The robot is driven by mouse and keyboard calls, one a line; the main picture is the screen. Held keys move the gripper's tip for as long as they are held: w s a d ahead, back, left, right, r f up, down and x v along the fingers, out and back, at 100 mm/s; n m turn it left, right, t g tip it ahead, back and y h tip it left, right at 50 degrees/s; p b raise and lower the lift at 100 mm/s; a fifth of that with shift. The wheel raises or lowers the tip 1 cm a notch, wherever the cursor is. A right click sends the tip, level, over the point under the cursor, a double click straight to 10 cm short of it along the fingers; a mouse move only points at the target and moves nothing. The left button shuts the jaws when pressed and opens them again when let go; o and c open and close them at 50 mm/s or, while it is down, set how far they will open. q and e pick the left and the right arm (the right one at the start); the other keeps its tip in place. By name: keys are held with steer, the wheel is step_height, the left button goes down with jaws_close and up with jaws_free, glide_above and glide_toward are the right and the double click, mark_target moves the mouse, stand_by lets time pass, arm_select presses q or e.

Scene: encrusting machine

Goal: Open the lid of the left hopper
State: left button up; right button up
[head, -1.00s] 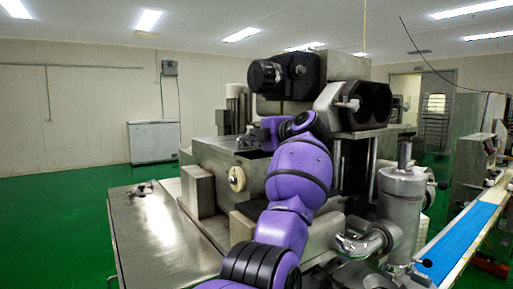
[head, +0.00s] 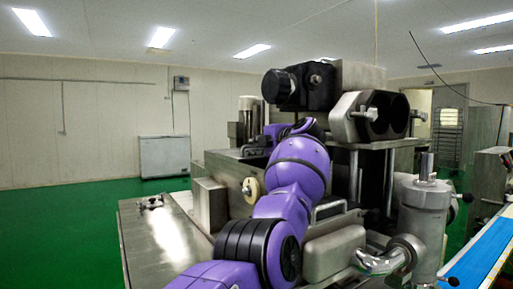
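The steel encrusting machine (head: 222,177) fills the middle of the head view. On its top are a black housing with a round black knob (head: 305,87) on the left and a metal-framed black double-opening part (head: 383,116) on the right. I cannot tell which surface is the left hopper's lid. My purple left arm reaches up over the machine's front. My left gripper (head: 257,150) is small and dark at the machine's top left edge, below the black housing. The wrist partly hides it, and its fingers and any contact are unclear. My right gripper is not in view.
A flat steel table (head: 150,235) with a small metal item (head: 150,202) on it extends at the left front. A steel cylinder with pipes (head: 423,220) stands at the right front, beside a blue conveyor (head: 480,262). Green floor (head: 60,225) is open at the left.

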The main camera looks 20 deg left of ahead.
arm_select(q)
steer(key=v, duration=1.2)
steer(key=shift+f, duration=0.1)
